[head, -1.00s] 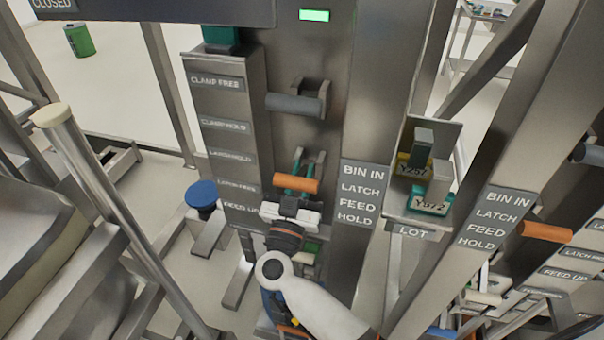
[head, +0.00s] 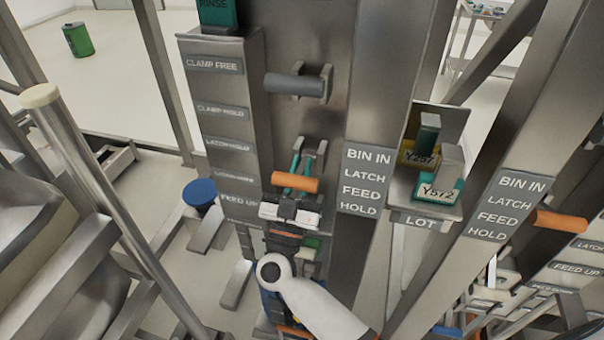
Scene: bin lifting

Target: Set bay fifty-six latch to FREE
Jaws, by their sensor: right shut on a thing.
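The latch lever has an orange grip (head: 295,184) on two green arms, on the front of the steel column (head: 375,90) in the middle of the head view. My right gripper (head: 290,212) is shut on the orange grip, reaching it from below; the fingertips are partly hidden. The label plate (head: 213,66) to the left carries CLAMP and LATCH lines above FEED UP (head: 239,199). The smaller lines are blurred. No bay number is legible. My left gripper is out of view.
A grey clamp handle (head: 293,84) sticks out above the orange grip. A sign (head: 365,181) reads BIN IN, LATCH, FEED, HOLD. A LOT shelf (head: 420,214) holds tags Y257 and Y572 at right. Another orange handle (head: 558,226) is farther right. A steel post (head: 100,190) stands at left.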

